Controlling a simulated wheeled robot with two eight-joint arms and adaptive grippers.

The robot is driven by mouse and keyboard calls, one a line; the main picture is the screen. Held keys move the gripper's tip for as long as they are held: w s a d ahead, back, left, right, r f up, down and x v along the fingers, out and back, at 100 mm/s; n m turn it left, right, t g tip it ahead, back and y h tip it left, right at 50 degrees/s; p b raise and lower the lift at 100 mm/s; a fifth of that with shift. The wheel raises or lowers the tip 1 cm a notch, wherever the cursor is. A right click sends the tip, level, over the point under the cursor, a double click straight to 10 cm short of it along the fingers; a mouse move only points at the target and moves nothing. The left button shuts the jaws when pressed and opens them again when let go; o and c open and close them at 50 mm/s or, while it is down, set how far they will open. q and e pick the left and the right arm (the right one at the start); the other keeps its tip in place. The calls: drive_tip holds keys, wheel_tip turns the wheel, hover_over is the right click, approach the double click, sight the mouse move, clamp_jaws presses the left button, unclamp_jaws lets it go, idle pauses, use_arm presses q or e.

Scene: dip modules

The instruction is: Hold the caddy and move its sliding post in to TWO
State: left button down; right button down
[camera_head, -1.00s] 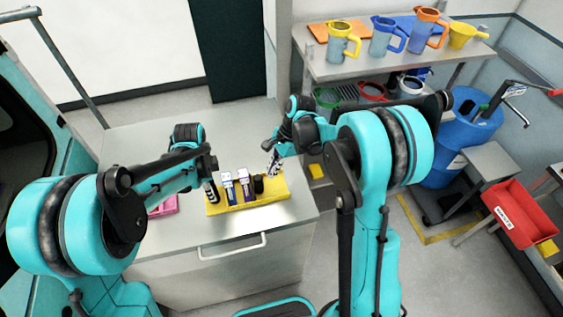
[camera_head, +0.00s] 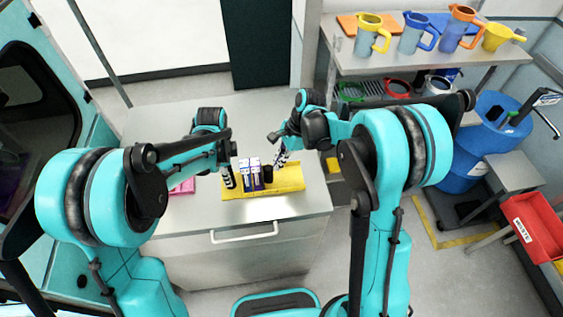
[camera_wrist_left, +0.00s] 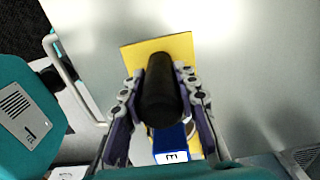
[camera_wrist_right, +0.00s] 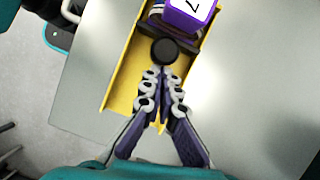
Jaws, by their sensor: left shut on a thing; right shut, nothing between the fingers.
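The yellow caddy (camera_head: 290,184) lies on the steel counter as a long open tray. A blue box (camera_wrist_left: 170,140) and a purple box (camera_wrist_right: 186,15) stand in it. My left gripper (camera_head: 230,182) is shut on an upright black handle (camera_wrist_left: 160,90) at the caddy's left end. The sliding post (camera_head: 268,173), black and round-topped, stands just right of the purple box; it also shows in the right wrist view (camera_wrist_right: 165,52). My right gripper (camera_wrist_right: 160,75) is shut and empty, its fingertips close beside the post on its right side. I cannot tell whether they touch it.
A pink item (camera_head: 183,187) lies left of the caddy, partly behind my left arm. The counter (camera_head: 200,215) is clear in front of the caddy.

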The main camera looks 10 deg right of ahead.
drive_tip(key=d, duration=0.3)
drive_tip(key=w+d, duration=0.1)
drive_tip(key=shift+d+r, duration=0.2)
drive_tip(key=shift+r, duration=0.15)
use_arm(q)
drive_tip(key=c, duration=1.1)
unclamp_jaws()
drive_tip(key=shift+o, duration=0.2)
use_arm(e)
drive_tip(key=v, duration=0.9)
use_arm(q)
drive_tip(key=shift+r, duration=0.1)
use_arm(e)
drive_tip(key=shift+r, duration=0.15)
use_arm(q)
drive_tip(key=shift+r+p, duration=2.4)
drive_tip(key=shift+r, duration=1.3)
use_arm(e)
drive_tip(key=shift+r, duration=2.35)
